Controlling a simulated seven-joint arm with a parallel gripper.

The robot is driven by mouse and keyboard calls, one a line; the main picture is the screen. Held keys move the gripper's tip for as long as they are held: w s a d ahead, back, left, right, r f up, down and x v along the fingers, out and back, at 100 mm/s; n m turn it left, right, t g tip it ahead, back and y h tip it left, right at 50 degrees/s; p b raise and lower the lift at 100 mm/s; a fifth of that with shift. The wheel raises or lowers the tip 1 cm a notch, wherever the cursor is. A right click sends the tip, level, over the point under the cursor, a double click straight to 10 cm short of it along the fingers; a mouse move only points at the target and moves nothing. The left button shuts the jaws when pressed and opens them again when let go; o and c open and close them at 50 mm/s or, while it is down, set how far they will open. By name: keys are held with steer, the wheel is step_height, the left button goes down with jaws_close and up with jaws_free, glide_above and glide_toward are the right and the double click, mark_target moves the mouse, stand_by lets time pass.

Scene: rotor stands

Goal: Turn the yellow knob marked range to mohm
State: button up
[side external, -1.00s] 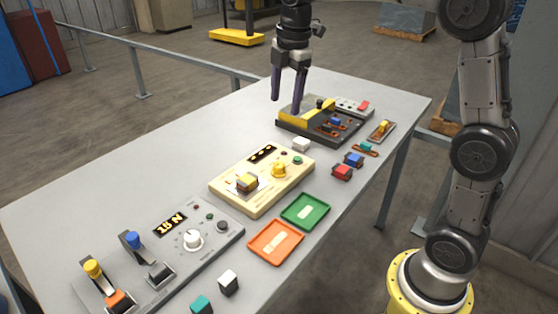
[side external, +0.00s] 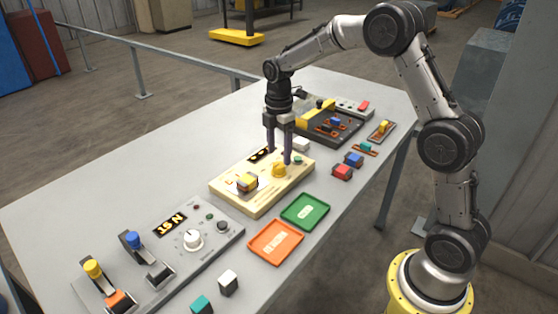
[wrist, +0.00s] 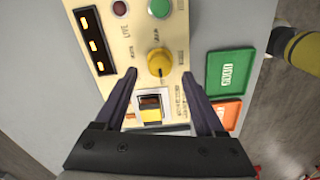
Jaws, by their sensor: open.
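The yellow knob (side external: 279,170) sits on the cream panel (side external: 225,198) in the middle of the table. My gripper (side external: 279,162) is open and empty, fingers pointing down over the panel. In the wrist view its two dark fingertips (wrist: 160,75) stand to either side of the knob, apart from it. I cannot tell the exact height gap.
On the cream panel are a yellow-topped switch (side external: 247,182), a dark display (wrist: 93,40) and a green button (wrist: 160,7). A green tray (side external: 305,212) and an orange tray (side external: 276,243) lie beside it. A grey panel (side external: 222,248) stands at front left.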

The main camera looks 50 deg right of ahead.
mark_target(279, 164)
steer(key=shift+f, duration=1.85)
jaws_close()
